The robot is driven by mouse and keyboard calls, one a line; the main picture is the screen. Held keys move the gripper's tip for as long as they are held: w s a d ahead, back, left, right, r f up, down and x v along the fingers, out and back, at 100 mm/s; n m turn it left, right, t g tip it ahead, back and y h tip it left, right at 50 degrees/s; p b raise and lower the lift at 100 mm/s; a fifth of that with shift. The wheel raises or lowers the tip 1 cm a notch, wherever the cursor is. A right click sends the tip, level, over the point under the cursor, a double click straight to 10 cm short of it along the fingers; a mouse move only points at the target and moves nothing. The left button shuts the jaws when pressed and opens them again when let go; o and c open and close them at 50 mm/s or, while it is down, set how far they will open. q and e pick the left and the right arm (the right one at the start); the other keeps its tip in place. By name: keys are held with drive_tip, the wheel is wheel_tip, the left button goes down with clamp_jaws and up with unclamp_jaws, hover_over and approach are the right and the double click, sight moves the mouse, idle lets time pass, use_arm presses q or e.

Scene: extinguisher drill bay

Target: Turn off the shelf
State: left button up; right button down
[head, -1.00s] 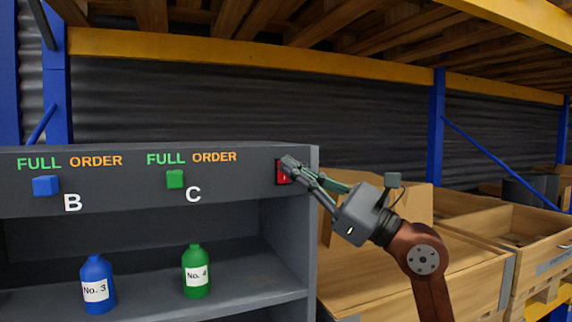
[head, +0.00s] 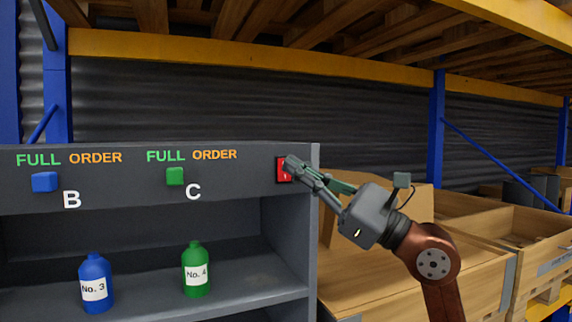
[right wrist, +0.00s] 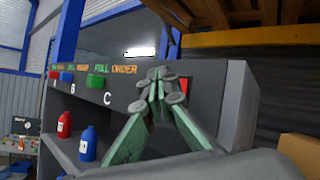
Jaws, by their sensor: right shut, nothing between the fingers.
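The grey shelf (head: 235,180) stands at the left in the head view. A red switch (head: 283,170) sits on its front panel near the right end. My right gripper (head: 291,163) is shut and empty, with its fingertips at the right side of the switch, partly covering it. I cannot tell whether they touch. In the right wrist view the shut fingertips (right wrist: 160,80) are in front of the panel, and a red part of the switch (right wrist: 184,86) shows just behind them. My left gripper is not in view.
A blue button (head: 45,182) and a green button (head: 175,176) are on the panel under "FULL ORDER" lettering. A blue bottle (head: 95,283) and a green bottle (head: 195,270) stand on the shelf board. Wooden crates (head: 480,260) stand at the right.

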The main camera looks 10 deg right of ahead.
drive_tip(key=s, duration=0.1)
drive_tip(key=s+b, duration=0.1)
drive_tip(key=s, duration=0.1)
drive_tip(key=s+d+b, duration=0.1)
drive_tip(key=shift+s+d+f, duration=0.1)
drive_tip(key=shift+s+f, duration=0.2)
drive_tip(key=shift+s, duration=0.05)
